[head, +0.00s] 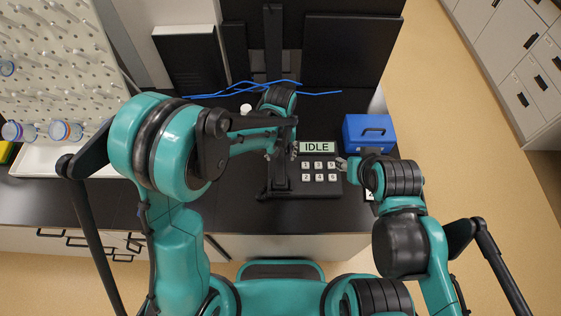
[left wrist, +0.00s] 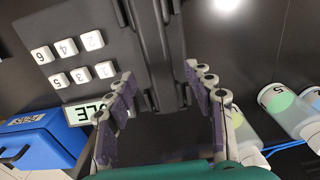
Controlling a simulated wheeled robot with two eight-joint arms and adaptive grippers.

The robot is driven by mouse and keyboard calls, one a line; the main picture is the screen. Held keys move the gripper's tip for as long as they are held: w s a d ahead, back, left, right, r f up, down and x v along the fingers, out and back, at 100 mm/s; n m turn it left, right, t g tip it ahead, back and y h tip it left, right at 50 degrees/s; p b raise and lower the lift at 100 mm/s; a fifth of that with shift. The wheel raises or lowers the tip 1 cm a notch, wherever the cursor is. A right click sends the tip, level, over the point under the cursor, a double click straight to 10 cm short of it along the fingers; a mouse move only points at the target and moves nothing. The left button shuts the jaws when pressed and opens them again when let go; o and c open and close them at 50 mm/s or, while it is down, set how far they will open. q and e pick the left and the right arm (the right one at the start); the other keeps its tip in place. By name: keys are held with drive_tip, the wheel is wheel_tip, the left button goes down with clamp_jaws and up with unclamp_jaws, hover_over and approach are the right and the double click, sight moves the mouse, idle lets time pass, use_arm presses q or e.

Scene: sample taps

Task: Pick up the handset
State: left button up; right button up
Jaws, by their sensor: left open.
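The black handset (head: 280,178) lies at the left side of a dark keypad unit (head: 320,190) with white number keys and a display reading IDLE. It also shows in the left wrist view as a long dark bar (left wrist: 158,50). My left gripper (head: 281,150) is open over the handset's far end. In the left wrist view its two fingers (left wrist: 160,80) stand apart on either side of the bar, with a gap on each side. My right gripper (head: 343,163) is by the keypad unit's right edge; its jaw opening is not clear.
A blue box with a handle (head: 370,132) stands right of the display. Blue cable (head: 310,93) runs along the back. A white pegboard (head: 45,60) with jars is at the left. Jars with green and blue ends (left wrist: 278,98) show in the left wrist view. Drawers (head: 510,60) stand at the far right.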

sight(280, 159)
use_arm(q)
wheel_tip(280, 159, down, 4)
drive_tip(key=shift+b, duration=0.3)
drive_tip(key=shift+s, duration=0.1)
clamp_jaws()
drive_tip(key=shift+r, duration=0.15)
